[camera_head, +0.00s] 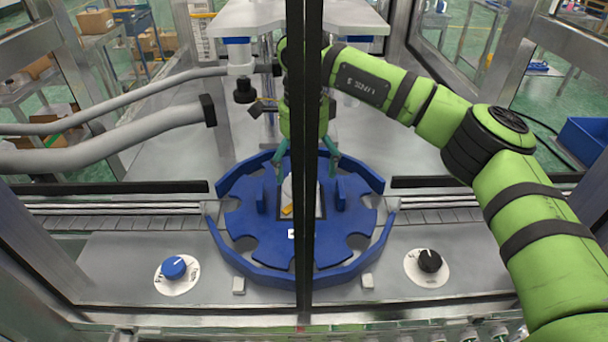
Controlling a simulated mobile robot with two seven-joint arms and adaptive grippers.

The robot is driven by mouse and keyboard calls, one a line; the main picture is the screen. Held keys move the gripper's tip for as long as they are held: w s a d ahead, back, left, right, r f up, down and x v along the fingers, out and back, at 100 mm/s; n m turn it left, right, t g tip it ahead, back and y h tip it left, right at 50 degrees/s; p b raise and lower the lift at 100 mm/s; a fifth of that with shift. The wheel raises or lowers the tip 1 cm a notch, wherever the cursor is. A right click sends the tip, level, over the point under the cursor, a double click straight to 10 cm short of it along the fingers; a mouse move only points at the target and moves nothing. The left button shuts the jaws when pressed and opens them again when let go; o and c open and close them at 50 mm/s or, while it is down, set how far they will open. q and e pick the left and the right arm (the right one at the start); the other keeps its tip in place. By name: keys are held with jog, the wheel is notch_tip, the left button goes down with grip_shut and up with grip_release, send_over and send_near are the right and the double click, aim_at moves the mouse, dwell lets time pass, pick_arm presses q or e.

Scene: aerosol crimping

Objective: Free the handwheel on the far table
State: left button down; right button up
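No part is clearly recognisable as a handwheel. A round blue notched plate (255,235) lies on the grey machine table (120,265) inside a raised blue rim (228,182). My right arm reaches in from the right, and my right gripper (307,174) points down above the plate's middle. Its two teal fingers are spread, one on each side of a dark upright post (306,240). The post hides the space between them. A pale piece with a yellow part (286,198) stands below the fingers; contact cannot be told. My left gripper is not in view.
Grey hoses (110,135) run in from the left beside the machine head (239,58). A blue knob (174,267) and a black knob (430,261) sit on the table's near part. Metal frames and glass panels surround it.

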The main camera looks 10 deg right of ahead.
aim_at(305, 182)
notch_tip(305, 182, up, 8)
jog(key=shift+r, duration=0.15)
